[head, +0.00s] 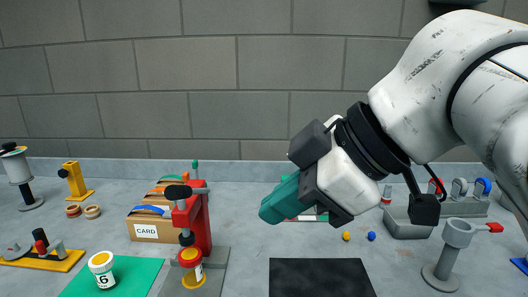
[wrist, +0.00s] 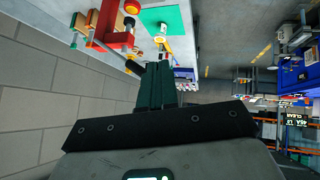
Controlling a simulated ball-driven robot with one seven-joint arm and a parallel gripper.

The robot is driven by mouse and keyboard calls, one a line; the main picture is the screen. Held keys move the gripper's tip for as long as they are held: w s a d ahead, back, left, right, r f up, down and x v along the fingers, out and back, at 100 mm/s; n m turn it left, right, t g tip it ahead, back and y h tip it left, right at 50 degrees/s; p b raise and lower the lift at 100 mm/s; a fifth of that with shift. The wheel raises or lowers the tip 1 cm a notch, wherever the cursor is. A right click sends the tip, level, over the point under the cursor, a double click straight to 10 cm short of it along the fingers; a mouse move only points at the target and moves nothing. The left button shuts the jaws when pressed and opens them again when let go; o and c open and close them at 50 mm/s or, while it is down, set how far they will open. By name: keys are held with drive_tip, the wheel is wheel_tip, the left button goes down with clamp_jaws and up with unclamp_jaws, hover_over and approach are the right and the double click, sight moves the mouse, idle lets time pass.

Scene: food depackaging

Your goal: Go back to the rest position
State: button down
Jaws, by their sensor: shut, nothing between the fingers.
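My gripper (head: 278,203) hangs in the air above the middle of the bench, tilted down to the left, with its green fingers together and nothing between them. In the wrist view the green fingers (wrist: 157,86) also show shut and empty. My white arm comes in from the right of the head view. The gripper partly covers a green and white thing behind it on the bench. No marker for a rest position shows.
A red press (head: 195,222) stands left of my gripper, by a CARD box (head: 146,231). A jar marked 6 (head: 102,268) stands on a green mat (head: 140,280). A black mat (head: 320,278) lies clear in front. A grey stand (head: 455,238) and grey rack (head: 405,222) are right.

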drive_tip(key=w+d+f+m+t+y, duration=0.1)
drive_tip(key=w+d+f+m+t, duration=0.15)
drive_tip(key=d+f+m, duration=0.4)
drive_tip(key=w+d+f+m+t, duration=0.1)
drive_tip(key=w+f+m, duration=0.25)
drive_tip(key=f, duration=0.65)
drive_tip(key=s+d+f+m+g+h, duration=0.1)
drive_tip(key=s+d+f+m+h, duration=0.2)
drive_tip(key=f, duration=0.6)
drive_tip(key=s+d+f+m+h, duration=0.1)
drive_tip(key=s+d+f, duration=0.25)
drive_tip(key=f, duration=0.55)
drive_tip(key=s+d+f+m+g+h, duration=0.1)
drive_tip(key=s+d+f, duration=0.2)
drive_tip(key=s+f, duration=0.2)
drive_tip(key=s+d+f+m+g+h, duration=0.1)
drive_tip(key=s+d+f, duration=0.3)
drive_tip(key=s, duration=0.6)
drive_tip(key=s+d+f+m+g+h, duration=0.1)
drive_tip(key=s+d+f+g+h, duration=0.2)
drive_tip(key=s+f, duration=0.3)
drive_tip(key=shift+s+d+f, duration=0.3)
drive_tip(key=shift+s+d, duration=0.4)
drive_tip(key=shift+s, duration=0.55)
